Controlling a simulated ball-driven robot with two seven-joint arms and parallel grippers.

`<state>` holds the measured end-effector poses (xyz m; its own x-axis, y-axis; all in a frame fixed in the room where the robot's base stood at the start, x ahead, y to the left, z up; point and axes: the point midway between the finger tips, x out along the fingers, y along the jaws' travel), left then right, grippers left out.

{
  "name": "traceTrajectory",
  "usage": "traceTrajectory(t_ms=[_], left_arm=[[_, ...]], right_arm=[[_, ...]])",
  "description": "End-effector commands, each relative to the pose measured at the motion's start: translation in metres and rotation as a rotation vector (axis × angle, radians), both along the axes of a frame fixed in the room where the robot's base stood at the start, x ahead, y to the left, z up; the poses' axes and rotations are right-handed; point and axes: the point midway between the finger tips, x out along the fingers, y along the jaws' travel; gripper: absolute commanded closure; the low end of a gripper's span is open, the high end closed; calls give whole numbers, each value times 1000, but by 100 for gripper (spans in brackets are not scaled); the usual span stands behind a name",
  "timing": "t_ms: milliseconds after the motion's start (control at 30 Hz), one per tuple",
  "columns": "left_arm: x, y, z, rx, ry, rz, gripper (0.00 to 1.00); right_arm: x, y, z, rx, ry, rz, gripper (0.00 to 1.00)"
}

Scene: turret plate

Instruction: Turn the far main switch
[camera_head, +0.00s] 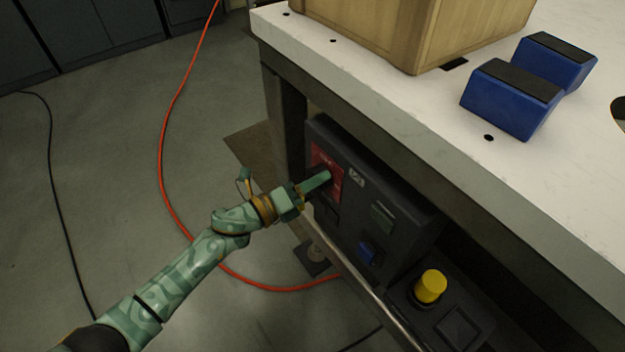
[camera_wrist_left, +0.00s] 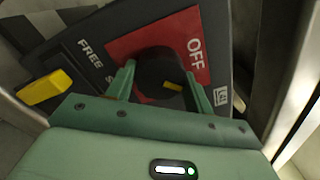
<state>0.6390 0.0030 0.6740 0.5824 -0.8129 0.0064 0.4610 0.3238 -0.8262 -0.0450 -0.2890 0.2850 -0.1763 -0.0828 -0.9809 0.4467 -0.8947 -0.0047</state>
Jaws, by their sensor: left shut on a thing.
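The main switch has a dark round knob (camera_wrist_left: 158,66) on a red plate (camera_wrist_left: 195,22) marked OFF. A short yellow mark shows on the knob. In the head view the red plate (camera_head: 318,157) is at the far left end of the dark control panel (camera_head: 395,203) under the table edge. My left gripper (camera_head: 322,181) reaches it from the left and hides most of the knob there. In the left wrist view its two fingers (camera_wrist_left: 160,82) stand on either side of the knob, shut on it. My right gripper is not in view.
The panel also carries a blue switch (camera_head: 369,252); a yellow button (camera_head: 431,286) stands on a box nearer. A yellow piece (camera_wrist_left: 45,87) shows beside the word FREE. The white tabletop (camera_head: 395,100) overhangs, bearing a wooden box (camera_head: 385,35) and blue blocks (camera_head: 510,100). An orange cable (camera_head: 163,150) crosses the floor.

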Motion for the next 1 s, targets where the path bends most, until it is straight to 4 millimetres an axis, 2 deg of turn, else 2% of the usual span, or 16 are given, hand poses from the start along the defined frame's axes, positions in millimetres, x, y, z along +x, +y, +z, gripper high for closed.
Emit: traceTrajectory(t_ms=[600,1000], left_arm=[[1,1,2,-321,444,4,71],[1,1,1,-433,597,3,71]], right_arm=[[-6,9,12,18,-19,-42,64],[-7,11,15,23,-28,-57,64]])
